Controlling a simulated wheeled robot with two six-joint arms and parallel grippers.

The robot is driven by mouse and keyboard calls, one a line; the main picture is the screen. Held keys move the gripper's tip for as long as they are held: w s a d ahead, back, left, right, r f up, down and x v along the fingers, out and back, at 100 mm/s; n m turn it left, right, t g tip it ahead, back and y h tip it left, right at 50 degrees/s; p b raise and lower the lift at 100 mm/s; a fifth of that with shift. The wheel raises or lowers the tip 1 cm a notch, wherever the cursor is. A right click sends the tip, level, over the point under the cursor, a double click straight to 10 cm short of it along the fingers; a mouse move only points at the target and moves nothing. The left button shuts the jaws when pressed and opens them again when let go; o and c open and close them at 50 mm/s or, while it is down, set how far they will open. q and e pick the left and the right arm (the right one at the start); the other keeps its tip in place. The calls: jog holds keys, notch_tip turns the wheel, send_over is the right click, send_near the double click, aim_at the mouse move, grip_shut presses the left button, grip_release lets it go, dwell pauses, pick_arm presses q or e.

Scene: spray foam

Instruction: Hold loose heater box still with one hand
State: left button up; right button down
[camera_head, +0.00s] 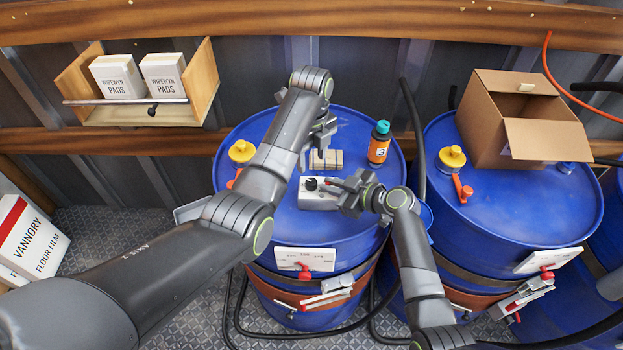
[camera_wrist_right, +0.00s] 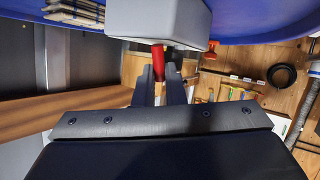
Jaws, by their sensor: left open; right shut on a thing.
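The heater box (camera_head: 318,198) is a small light grey box with a black knob on top. It sits on the left blue drum. In the right wrist view the box (camera_wrist_right: 165,18) is close, with a red piece (camera_wrist_right: 158,62) sticking out of it. My right gripper (camera_head: 345,187) is at the box's right end, shut on that red piece; its fingers (camera_wrist_right: 160,80) also show in the right wrist view. My left gripper (camera_head: 318,150) is open, above the drum behind the box, near a striped tan block (camera_head: 326,163). Its fingers are partly hidden.
A yellow valve (camera_head: 241,151) is on the left drum's lid (camera_head: 290,225). A second drum (camera_head: 530,220) at right bears an open cardboard box (camera_head: 490,130). A wooden shelf (camera_head: 205,80) hangs at back left.

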aim_at(311, 181)
pick_arm(q)
notch_tip(311, 181, down, 9)
jog(key=shift+r, duration=0.15)
jog(key=c, duration=1)
jog(key=shift+n, duration=0.4)
jog(key=n, duration=0.5)
jog(key=shift+n, duration=0.3)
jog(key=n, duration=0.5)
jog(key=shift+w+n, duration=0.1)
jog(key=shift+n, duration=0.2)
